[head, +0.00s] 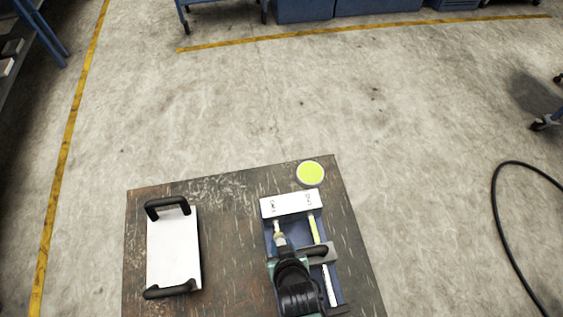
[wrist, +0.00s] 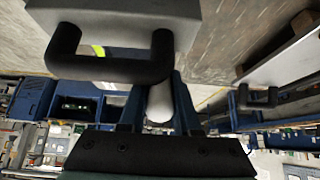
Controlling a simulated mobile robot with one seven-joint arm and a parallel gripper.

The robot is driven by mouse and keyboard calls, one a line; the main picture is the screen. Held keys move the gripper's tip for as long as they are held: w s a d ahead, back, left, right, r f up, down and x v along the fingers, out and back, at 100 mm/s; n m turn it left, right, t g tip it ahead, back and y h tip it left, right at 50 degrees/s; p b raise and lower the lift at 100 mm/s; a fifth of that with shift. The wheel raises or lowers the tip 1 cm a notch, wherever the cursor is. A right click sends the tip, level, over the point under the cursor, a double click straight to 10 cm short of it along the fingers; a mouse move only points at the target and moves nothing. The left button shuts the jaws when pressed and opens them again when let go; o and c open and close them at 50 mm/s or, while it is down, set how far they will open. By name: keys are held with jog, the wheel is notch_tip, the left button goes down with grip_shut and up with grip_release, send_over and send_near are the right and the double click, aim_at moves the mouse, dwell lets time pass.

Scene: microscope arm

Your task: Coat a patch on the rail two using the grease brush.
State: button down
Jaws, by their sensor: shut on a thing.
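My gripper (head: 284,252) is over the slide unit on the table, pointing toward its far end. Its blue fingers (wrist: 158,100) are shut on a pale, rounded handle (wrist: 160,104), which I take as the grease brush. In the head view a slim piece of the brush (head: 280,239) with a yellowish band shows ahead of the gripper, over the left rail (head: 277,226). Contact with the rail cannot be told. The right rail (head: 315,229) has a yellow-green stretch on its far part and is pale nearer me. The rail labels are too small to read surely.
A grey carriage (head: 329,252) with a black handle (wrist: 110,66) crosses the rails close by my gripper. A round tin of yellow-green grease (head: 310,173) stands at the table's far edge. A white plate (head: 173,250) with two black handles lies left; the table between is clear.

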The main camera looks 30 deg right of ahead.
jog(key=shift+w+r+p+v, duration=0.1)
jog(key=shift+w+p+v, duration=0.05)
jog(key=shift+p+v, duration=1.05)
jog(key=shift+w+r+p+v, duration=0.1)
jog(key=shift+r+p+v, duration=0.05)
jog(key=shift+p+v, duration=1.05)
jog(key=shift+w+d+r+p, duration=0.15)
jog(key=shift+d+r+p, duration=0.05)
jog(key=shift+p, duration=0.2)
jog(key=shift+w, duration=0.1)
jog(key=shift+r, duration=0.1)
notch_tip(320, 180, up, 3)
jog(key=p, duration=0.3)
jog(key=shift+w+r, duration=0.1)
